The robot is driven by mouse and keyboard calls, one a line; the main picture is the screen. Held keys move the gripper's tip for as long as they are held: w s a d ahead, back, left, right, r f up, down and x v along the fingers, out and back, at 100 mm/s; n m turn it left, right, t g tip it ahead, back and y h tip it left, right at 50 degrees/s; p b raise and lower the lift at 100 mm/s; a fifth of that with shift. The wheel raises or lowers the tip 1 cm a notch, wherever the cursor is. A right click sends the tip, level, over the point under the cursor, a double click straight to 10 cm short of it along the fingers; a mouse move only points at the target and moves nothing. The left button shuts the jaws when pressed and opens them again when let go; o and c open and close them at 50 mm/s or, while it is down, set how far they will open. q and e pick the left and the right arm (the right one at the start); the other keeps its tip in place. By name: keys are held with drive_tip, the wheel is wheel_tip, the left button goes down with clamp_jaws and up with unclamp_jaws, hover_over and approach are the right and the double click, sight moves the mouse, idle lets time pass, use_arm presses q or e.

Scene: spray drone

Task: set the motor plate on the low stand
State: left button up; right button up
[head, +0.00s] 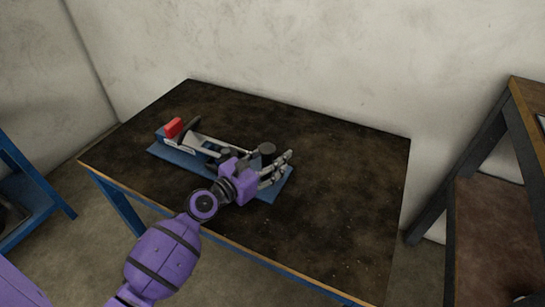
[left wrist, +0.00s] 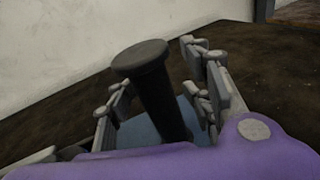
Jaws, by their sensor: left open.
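On the dark table lies a long blue plate (head: 284,187) carrying a red block, grey bars and a black round-topped post (head: 267,148). I cannot tell which part is the motor plate and which the low stand. My left gripper (head: 275,170) is open at the right end of the plate, by the post. In the left wrist view, the post (left wrist: 154,98) stands between the open fingers of the gripper (left wrist: 160,78), with blue surface (left wrist: 140,132) below. My purple wrist hides part of the assembly. The right gripper is not in view.
The table (head: 340,195) is bare to the right of and behind the assembly. A pale wall (head: 300,45) stands behind the table. A blue frame (head: 35,190) is at the left, and a wooden-topped shelf unit (head: 500,150) at the right.

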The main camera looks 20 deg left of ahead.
use_arm(q)
drive_tip(key=v, duration=1.2)
drive_tip(key=shift+r, duration=0.1)
